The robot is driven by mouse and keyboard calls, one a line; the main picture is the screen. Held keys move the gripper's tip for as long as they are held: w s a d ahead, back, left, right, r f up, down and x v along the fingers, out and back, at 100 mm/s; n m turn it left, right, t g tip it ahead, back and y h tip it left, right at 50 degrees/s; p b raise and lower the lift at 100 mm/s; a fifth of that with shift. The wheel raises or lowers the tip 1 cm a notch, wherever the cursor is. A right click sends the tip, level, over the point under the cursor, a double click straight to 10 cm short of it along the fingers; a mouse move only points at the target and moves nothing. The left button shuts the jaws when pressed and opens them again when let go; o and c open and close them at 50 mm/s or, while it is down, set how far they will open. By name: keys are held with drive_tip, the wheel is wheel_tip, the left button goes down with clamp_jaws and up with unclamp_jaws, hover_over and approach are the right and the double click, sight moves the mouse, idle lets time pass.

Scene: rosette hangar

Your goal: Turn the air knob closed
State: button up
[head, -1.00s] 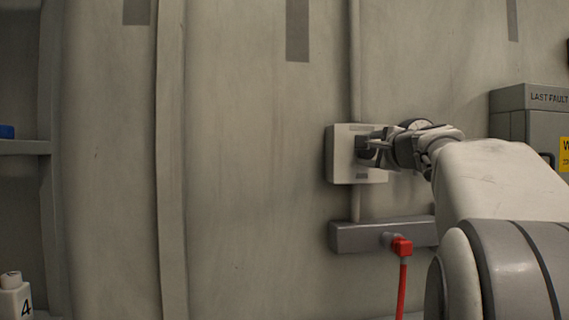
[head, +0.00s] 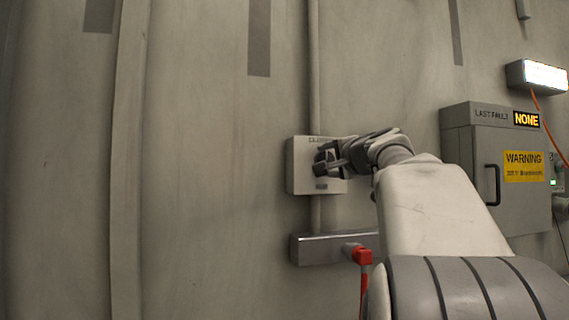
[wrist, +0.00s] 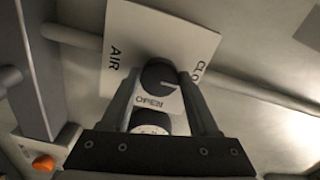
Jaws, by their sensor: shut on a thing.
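The air knob (wrist: 157,76) is a dark round knob on a pale square plate (wrist: 190,35) lettered AIR, OPEN and CLO, the last word cut off. The plate (head: 300,178) is mounted on the wall in the head view. A light line on the knob's face points right in the wrist view, toward the CLO lettering's side. My gripper (wrist: 160,88) is shut on the knob, one finger on each side. In the head view my gripper (head: 328,160) covers most of the knob.
Below the plate, a grey bar (head: 318,248) carries a red hose fitting (head: 362,257). A grey cabinet (head: 470,160) with a handle and a yellow warning label stands to the right. A vertical pipe (head: 315,80) runs above the plate. The wall to the left is bare.

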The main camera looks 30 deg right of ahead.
drive_tip(key=o, duration=1.4)
drive_tip(key=shift+c, duration=0.2)
drive_tip(key=shift+s+a, duration=0.1)
drive_tip(key=shift+s, duration=0.1)
